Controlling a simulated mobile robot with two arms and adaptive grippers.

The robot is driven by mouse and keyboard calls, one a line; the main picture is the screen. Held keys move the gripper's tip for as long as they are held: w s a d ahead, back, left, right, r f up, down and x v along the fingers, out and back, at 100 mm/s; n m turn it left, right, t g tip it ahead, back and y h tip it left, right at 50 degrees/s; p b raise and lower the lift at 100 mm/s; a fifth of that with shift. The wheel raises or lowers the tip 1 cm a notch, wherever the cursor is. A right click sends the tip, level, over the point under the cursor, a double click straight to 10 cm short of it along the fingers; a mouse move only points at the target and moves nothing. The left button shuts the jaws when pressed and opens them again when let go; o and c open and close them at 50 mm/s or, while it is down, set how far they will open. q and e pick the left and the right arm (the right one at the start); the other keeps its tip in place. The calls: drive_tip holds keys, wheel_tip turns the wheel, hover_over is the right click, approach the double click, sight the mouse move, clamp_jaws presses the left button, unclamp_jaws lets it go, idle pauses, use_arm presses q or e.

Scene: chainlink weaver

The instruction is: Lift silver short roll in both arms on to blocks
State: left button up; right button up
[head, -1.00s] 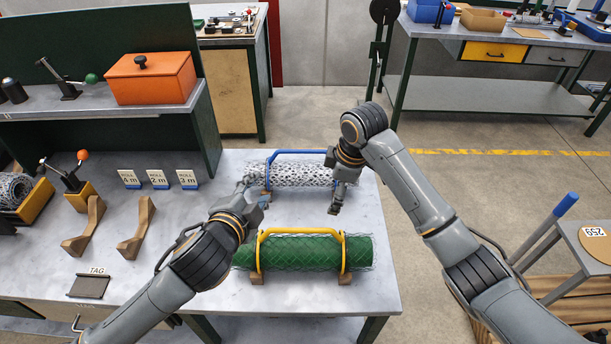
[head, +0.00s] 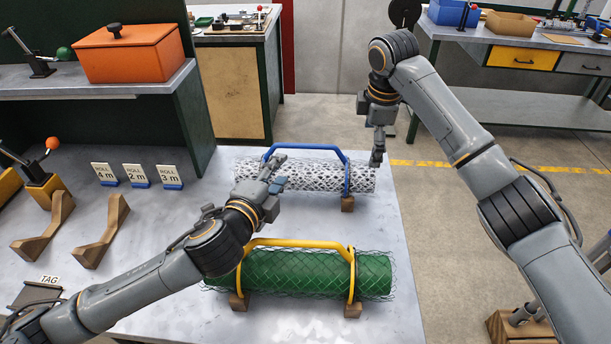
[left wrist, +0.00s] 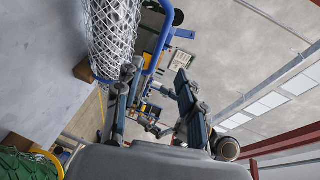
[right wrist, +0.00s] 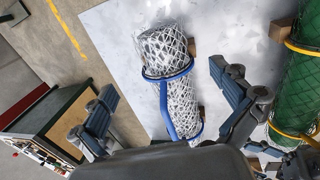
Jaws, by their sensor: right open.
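The silver mesh roll (head: 318,178) lies on the table inside a blue tubular frame (head: 347,177), resting on small wooden supports (head: 347,204). My left gripper (head: 280,172) is open at the roll's left part, hiding some of it. In the left wrist view the roll (left wrist: 112,35) is beside one finger, not between the fingers. My right gripper (head: 378,158) is open and points down at the roll's right end. In the right wrist view the roll (right wrist: 165,50) appears between its spread fingers, apart from them. Two curved wooden blocks (head: 45,228) (head: 103,232) stand at the table's left.
A green mesh roll (head: 305,273) in a yellow frame lies in front of the silver one, close to my left forearm. Roll cards (head: 137,175) stand left of the silver roll. An orange box (head: 136,55) sits on the raised shelf.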

sight(301, 146)
use_arm(q)
drive_tip(key=x, duration=1.3)
drive_tip(key=shift+w+d, duration=0.15)
drive_tip(key=shift+w, duration=0.1)
use_arm(e)
drive_tip(key=w+f, duration=0.1)
drive_tip(key=f, duration=0.8)
drive_tip(key=w+f, duration=0.1)
drive_tip(key=f, duration=0.3)
drive_tip(key=shift+w+f, duration=0.25)
drive_tip(key=shift+w, duration=0.1)
use_arm(q)
drive_tip(key=c, duration=0.7)
use_arm(e)
drive_tip(key=c, duration=0.7)
use_arm(q)
clamp_jaws()
use_arm(e)
drive_tip(key=c, duration=0.8)
